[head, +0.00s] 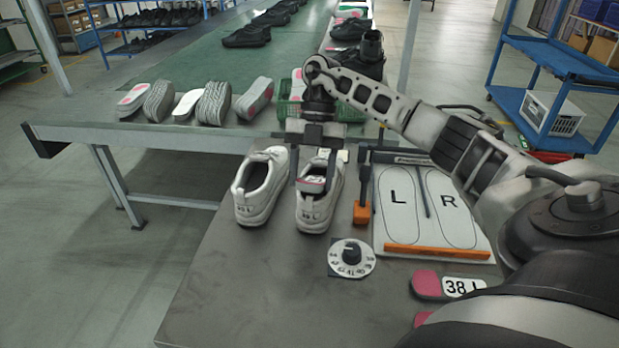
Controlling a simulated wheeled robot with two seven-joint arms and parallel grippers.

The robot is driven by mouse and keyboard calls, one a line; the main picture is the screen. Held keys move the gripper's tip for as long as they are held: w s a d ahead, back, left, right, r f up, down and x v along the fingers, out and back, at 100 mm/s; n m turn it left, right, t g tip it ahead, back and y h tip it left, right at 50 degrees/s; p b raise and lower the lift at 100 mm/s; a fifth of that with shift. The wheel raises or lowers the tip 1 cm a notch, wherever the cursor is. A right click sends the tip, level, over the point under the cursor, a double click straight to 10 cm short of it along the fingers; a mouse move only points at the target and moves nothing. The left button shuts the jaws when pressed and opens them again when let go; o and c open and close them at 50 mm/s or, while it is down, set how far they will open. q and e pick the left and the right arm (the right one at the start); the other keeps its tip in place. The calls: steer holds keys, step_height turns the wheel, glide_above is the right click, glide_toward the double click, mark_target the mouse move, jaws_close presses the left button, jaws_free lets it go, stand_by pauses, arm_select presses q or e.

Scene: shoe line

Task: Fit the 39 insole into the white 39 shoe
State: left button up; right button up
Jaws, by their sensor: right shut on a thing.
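Two white shoes stand side by side on the grey table, toes pointing away: a left one (256,192) and a right one (318,212). The size marks on their heels are too small to read. My right gripper (312,182) points down over the opening of the right-hand shoe. It is shut on a small grey and reddish piece, apparently the end of an insole (311,187), at the shoe's opening. The rest of that insole is hidden by the gripper and shoe, and its size mark cannot be read. My left gripper is not in view.
A board marked L and R (398,235) with an orange bar lies right of the shoes. An orange-based tool (361,213) and a size dial (351,258) are nearby. An insole marked 38 (427,284) lies in front. The table's front left is clear.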

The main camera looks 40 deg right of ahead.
mark_target(316, 167)
steer(key=shift+w+d+f+b, duration=0.25)
steer(key=shift+w+d, duration=0.1)
steer(key=shift+d, duration=0.15)
steer(key=shift+w+d+f+b, duration=0.2)
steer(key=shift+w+d+b, duration=0.1)
steer(key=shift+d, duration=0.15)
steer(key=shift+w+d+f+b, duration=0.2)
steer(key=shift+w+d, duration=0.1)
steer(key=shift+d, duration=0.15)
steer(key=shift+w+d+f+b, duration=0.2)
steer(key=shift+w+d, duration=0.1)
steer(key=shift+d, duration=0.15)
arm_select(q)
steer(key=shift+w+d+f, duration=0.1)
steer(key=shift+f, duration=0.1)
arm_select(e)
steer(key=shift+s+f+t+h, duration=0.1)
steer(key=shift+f+t+h, duration=0.45)
steer(key=shift+f, duration=0.2)
steer(key=shift+a, duration=0.1)
steer(key=o, duration=1)
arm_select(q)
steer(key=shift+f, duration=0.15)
arm_select(e)
steer(key=shift+o, duration=0.2)
